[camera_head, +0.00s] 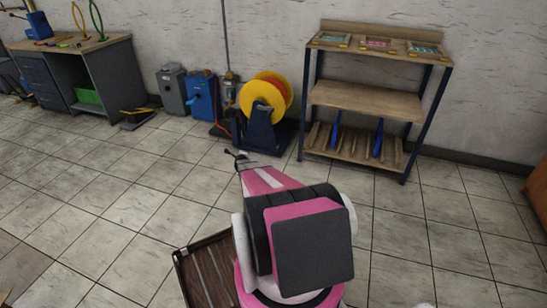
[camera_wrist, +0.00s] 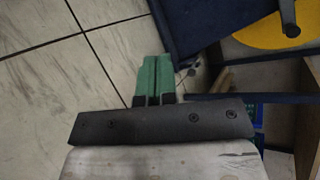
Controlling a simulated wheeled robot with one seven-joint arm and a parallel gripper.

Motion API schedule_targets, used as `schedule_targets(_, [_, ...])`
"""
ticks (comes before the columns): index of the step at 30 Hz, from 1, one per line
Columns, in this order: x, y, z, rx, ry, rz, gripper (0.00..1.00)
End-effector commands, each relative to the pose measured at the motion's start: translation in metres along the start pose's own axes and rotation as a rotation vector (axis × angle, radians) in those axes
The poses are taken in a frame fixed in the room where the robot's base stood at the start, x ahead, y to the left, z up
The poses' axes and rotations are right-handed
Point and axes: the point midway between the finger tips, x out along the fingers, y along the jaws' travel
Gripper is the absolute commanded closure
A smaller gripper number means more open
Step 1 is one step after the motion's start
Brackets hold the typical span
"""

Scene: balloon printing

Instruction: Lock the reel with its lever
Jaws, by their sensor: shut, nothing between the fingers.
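The reel (camera_head: 258,98), a yellow and red disc, stands on a dark blue stand (camera_head: 262,135) near the wall in the head view. In the wrist view, part of the yellow reel (camera_wrist: 270,32) and the dark blue stand (camera_wrist: 200,25) show at the upper right. A dark rod with a rounded end (camera_wrist: 289,18), possibly the lever, lies in front of the yellow disc. My gripper (camera_head: 240,157) is in front of the stand, apart from it in the head view. Its green fingers (camera_wrist: 154,72) are together and empty in the wrist view.
A wooden shelf unit (camera_head: 365,95) stands right of the reel. Blue (camera_head: 203,96) and grey (camera_head: 172,90) boxes stand to its left. A desk (camera_head: 75,65) is at the far left. A brown slatted crate (camera_head: 190,276) lies beside my arm. Tiled floor is clear at left.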

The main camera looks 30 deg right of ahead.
Motion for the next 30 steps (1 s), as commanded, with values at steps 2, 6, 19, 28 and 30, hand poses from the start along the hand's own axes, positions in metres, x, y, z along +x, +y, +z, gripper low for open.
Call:
schedule_targets(2, [0.057,0.009,-0.047,0.208,0.008,-0.132,1.00])
schedule_targets(6, [0.109,0.017,-0.122,0.552,-0.031,-0.368,1.00])
schedule_targets(19, [0.146,0.041,-0.243,1.013,-0.219,-0.731,1.00])
schedule_targets(28, [0.145,0.040,-0.243,1.017,-0.222,-0.734,1.00])
schedule_targets(30, [0.145,0.039,-0.243,1.016,-0.222,-0.733,1.00])
